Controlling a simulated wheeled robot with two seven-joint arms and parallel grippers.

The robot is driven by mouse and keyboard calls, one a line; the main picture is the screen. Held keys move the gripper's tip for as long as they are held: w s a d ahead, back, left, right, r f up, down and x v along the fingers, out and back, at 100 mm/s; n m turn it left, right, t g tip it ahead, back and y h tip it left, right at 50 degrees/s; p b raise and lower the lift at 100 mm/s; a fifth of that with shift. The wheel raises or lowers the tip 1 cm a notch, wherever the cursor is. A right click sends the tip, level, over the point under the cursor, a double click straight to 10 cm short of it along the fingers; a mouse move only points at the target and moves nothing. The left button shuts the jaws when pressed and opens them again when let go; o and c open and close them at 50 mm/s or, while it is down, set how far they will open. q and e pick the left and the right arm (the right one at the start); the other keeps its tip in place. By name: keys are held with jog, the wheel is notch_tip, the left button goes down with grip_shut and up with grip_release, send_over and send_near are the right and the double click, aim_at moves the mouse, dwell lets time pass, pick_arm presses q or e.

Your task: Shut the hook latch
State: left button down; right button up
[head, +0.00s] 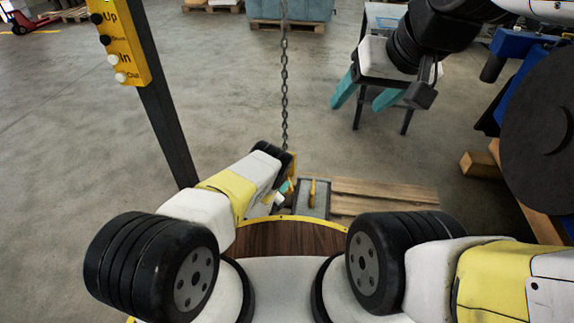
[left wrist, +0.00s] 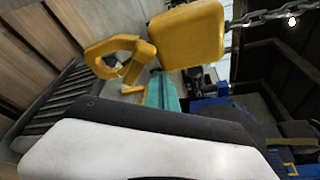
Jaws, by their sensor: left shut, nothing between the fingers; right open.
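The yellow hook block (head: 292,163) hangs at the bottom of the chain; in the left wrist view the block (left wrist: 186,35) is large, with the yellow hook (left wrist: 104,50) beside it. A short yellow piece (left wrist: 138,62), seemingly the latch, sits by the hook's opening; I cannot tell whether it closes the gap. My left gripper (head: 284,188) is shut and empty, close to the hook. Its teal fingers (left wrist: 164,92) show just below the block and hook; contact cannot be told. My right gripper (head: 370,97) is open and empty, well away at the upper right.
A grey part (head: 313,198) with a yellow upright piece (head: 312,190) stands under the hook, next to wooden planks (head: 385,190). The chain (head: 284,90) runs upward. A yellow button panel (head: 118,45) on a post is at the left. A dark round machine part (head: 535,130) stands at right.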

pick_arm(q)
jog(key=shift+w+a+f+n, duration=0.1)
jog(key=shift+a+n, duration=0.2)
jog(key=shift+a, duration=0.25)
jog(key=shift+w+a+f+n, duration=0.1)
jog(key=shift+a+n, duration=0.2)
jog(key=shift+a, duration=0.25)
